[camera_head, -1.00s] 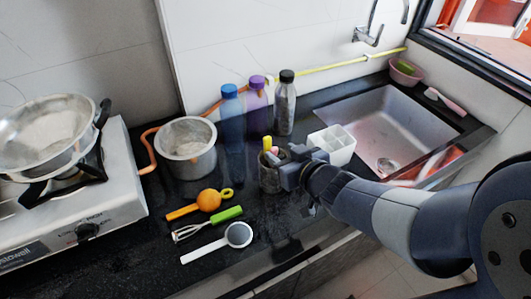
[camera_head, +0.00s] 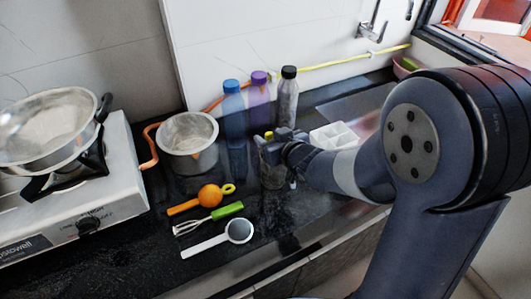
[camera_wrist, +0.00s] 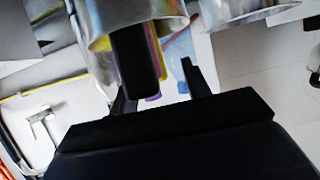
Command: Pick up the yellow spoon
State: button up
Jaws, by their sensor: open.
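A small yellow tip, probably the yellow spoon (camera_head: 268,135), shows above the dark utensil cup (camera_head: 271,176) in the head view; its lower part is hidden. My gripper (camera_head: 276,146) is at the cup's top, with its fingers partly hidden there. In the wrist view, which looks upside down, my two black fingers (camera_wrist: 155,80) are spread apart. A grey cup rim (camera_wrist: 120,35) hangs at the top, with a dark handle (camera_wrist: 135,62) and a yellow strip (camera_wrist: 158,60) coming from it between the fingers. I cannot tell whether the fingers touch anything.
Blue (camera_head: 235,130), purple (camera_head: 259,100) and dark (camera_head: 287,100) bottles stand close behind the cup. A steel pot (camera_head: 188,160) is to the left. An orange ladle (camera_head: 210,196), green whisk (camera_head: 228,211) and white strainer (camera_head: 238,231) lie in front. A white divided holder (camera_head: 334,138) is to the right.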

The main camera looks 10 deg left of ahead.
jog(key=shift+c, duration=0.5)
grip_shut()
